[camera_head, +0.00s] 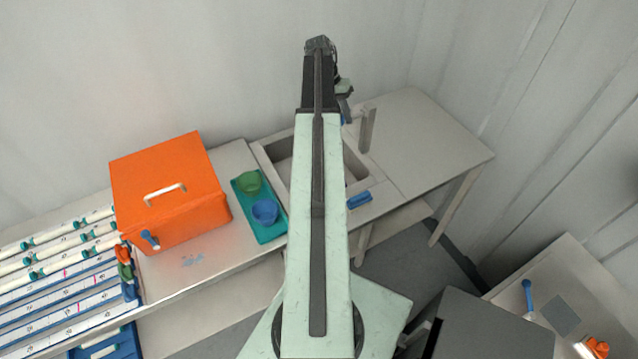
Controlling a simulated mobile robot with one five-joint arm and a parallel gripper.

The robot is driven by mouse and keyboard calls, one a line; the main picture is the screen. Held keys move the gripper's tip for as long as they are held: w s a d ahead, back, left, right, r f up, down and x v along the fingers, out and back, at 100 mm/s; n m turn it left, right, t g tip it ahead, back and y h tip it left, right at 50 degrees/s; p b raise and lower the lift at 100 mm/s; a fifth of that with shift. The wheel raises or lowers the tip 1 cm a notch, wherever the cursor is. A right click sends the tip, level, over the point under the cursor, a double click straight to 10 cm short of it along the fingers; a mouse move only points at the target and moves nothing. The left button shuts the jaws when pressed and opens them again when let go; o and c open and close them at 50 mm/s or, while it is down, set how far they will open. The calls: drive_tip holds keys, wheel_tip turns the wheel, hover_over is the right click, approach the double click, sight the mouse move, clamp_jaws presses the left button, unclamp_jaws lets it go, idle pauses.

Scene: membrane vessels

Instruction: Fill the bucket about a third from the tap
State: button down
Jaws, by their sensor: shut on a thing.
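My gripper (345,89) is at the far end of my arm, above the back right of the sink. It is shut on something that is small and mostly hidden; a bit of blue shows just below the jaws. The sink (272,158) is set in the counter, and my arm covers much of its basin. A grey upright post (367,130), which looks like the tap, stands at the sink's right side, close below my gripper. I cannot tell which is the bucket, or any water.
A large orange box (170,190) with a pale handle stands left of the tray. A blue block-like item (359,200) lies by the sink's front edge. The counter (430,140) right of the sink is clear. Membrane vessels (55,260) lie at the far left.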

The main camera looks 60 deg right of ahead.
drive_tip(key=shift+s, duration=0.15)
drive_tip(key=s+d+n+h, duration=0.1)
drive_tip(key=n, duration=0.3)
drive_tip(key=s+n+t+h, duration=0.1)
drive_tip(key=s+n, duration=0.1)
drive_tip(key=n, duration=0.2)
drive_tip(key=s+d+n+t+h, duration=0.1)
drive_tip(key=n, duration=0.2)
drive_tip(key=shift+s+d+r+n+h, duration=0.1)
drive_tip(key=shift+s+d+n+h, duration=0.05)
drive_tip(key=shift+d+n+h, duration=0.2)
drive_tip(key=c, duration=1.4)
unclamp_jaws()
drive_tip(key=shift+d, duration=0.1)
drive_tip(key=p+v, duration=0.7)
drive_tip(key=shift+a+r, duration=0.3)
drive_tip(key=shift+r, duration=0.05)
